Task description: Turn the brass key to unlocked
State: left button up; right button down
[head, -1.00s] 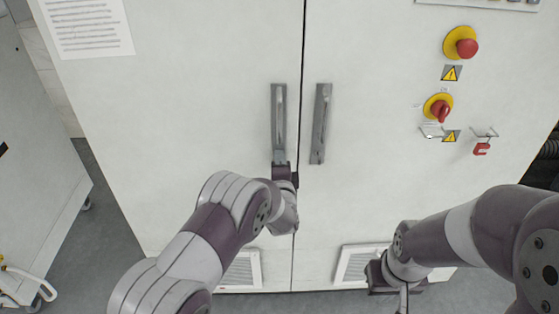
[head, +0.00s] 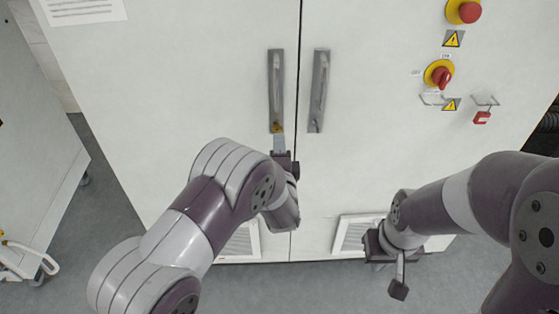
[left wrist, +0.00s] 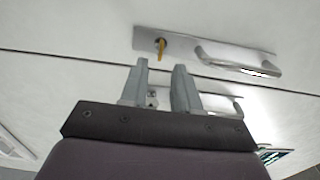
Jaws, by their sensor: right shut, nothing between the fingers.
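The brass key (head: 277,127) sits in the lower end of the left door handle's plate (head: 275,75). In the left wrist view the brass key (left wrist: 160,47) sticks out of the plate near its left end. My left gripper (head: 280,143) is just below the key in the head view. In the left wrist view its two fingers (left wrist: 160,68) are apart with nothing between them, and the key shows beyond their tips, not held. My right gripper (head: 377,257) is low in front of the right door, shut and empty, far from the key.
The right door has its own handle (head: 319,90). A red knob on yellow (head: 440,74), a red button (head: 467,11) and a red padlock (head: 482,117) are at the right. Vents lie low on both doors. A grey cart (head: 35,160) stands at the left.

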pick_arm(q)
jog(key=s, duration=0.5)
jog(key=shift+d, duration=0.15)
